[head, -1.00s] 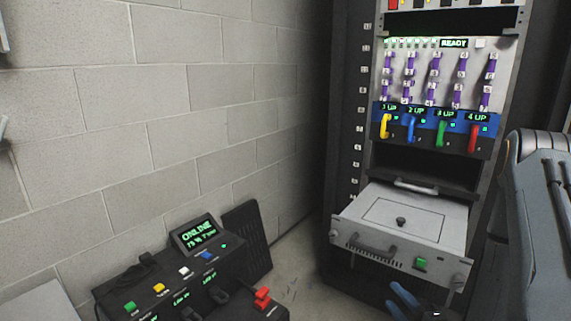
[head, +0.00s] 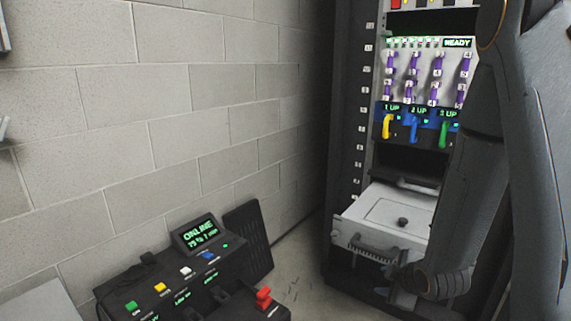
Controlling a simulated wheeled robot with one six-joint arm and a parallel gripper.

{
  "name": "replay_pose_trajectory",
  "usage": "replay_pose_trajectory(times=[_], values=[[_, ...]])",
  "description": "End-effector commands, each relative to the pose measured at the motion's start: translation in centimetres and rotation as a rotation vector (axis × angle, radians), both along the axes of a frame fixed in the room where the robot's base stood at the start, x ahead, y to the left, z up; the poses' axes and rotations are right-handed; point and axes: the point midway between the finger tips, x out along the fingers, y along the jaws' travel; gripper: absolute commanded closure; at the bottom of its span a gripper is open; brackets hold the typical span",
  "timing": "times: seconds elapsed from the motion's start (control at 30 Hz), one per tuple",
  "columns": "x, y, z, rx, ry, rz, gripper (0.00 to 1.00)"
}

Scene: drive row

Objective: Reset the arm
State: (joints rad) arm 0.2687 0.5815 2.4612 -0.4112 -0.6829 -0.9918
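My arm now fills the right side of the head view, a dark grey link running down to a rounded dark joint low in front of the rack. No gripper fingers can be made out; my gripper seems hidden or outside the picture. Behind the arm, a light grey drawer unit (head: 376,212) sticks out of the black rack (head: 345,130). Its right part and its green button are covered by the arm.
Above the drawer are a yellow handle (head: 387,126), a blue handle (head: 413,130) and a green handle (head: 443,135). A READY display (head: 457,43) is lit.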

Motion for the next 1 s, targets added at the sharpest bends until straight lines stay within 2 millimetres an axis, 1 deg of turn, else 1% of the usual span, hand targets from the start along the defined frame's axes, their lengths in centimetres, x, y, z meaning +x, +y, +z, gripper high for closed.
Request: replay_pose_trajectory(times=[0.03,0.17,0.27,0.37,0.5,0.6,0.7,1.0], values=[[-0.2,0.6,1.3,0.015,0.036,-0.039,0.62],[-2.1,2.0,3.7,0.076,0.161,-0.181,0.62],[-4.1,3.3,5.7,0.126,0.252,-0.299,0.62],[-6.7,4.8,7.7,0.176,0.340,-0.420,0.62],[-11.0,7.4,10.6,0.247,0.462,-0.583,0.62],[-13.8,8.8,12.1,0.284,0.535,-0.678,0.62],[-16.1,10.0,13.3,0.309,0.590,-0.749,0.62],[-21.7,12.6,16.2,0.355,0.720,-0.902,0.62]])
